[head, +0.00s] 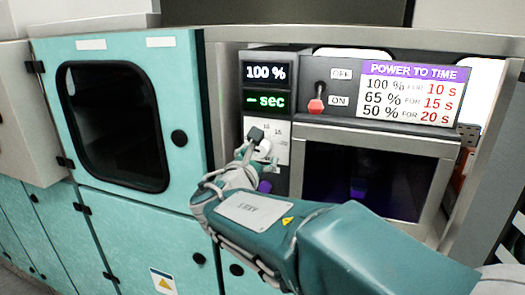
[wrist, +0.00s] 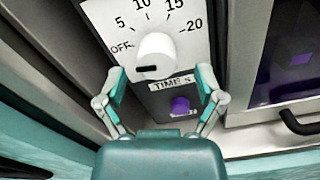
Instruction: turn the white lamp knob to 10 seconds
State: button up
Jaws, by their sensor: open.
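The white lamp knob (wrist: 157,55) sits on a white dial plate (wrist: 113,16) marked OFF, 5, 10, 15 and 20. A dark pointer mark shows on the knob's lower left, on the OFF side of the dial. My gripper (wrist: 160,76) is open, its fingertips apart at the lower left and lower right of the knob. I see no clear contact with the knob. In the head view my gripper (head: 256,142) is in front of the dial plate and partly hides the knob (head: 265,147).
A purple button (wrist: 180,105) is below the knob, between my fingers. Displays above read 100 % (head: 266,73) and - sec (head: 265,101). A sign (head: 412,93) lists 100 % for 10 s. A dark lamp chamber (head: 375,180) is at right.

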jog(key=shift+w+a, duration=0.1)
jog(key=shift+w, duration=1.1)
jog(key=shift+d, duration=0.55)
jog(key=shift+a, duration=0.1)
jog(key=c, duration=1.1)
jog(key=shift+a, duration=0.1)
jog(key=shift+c, duration=0.2)
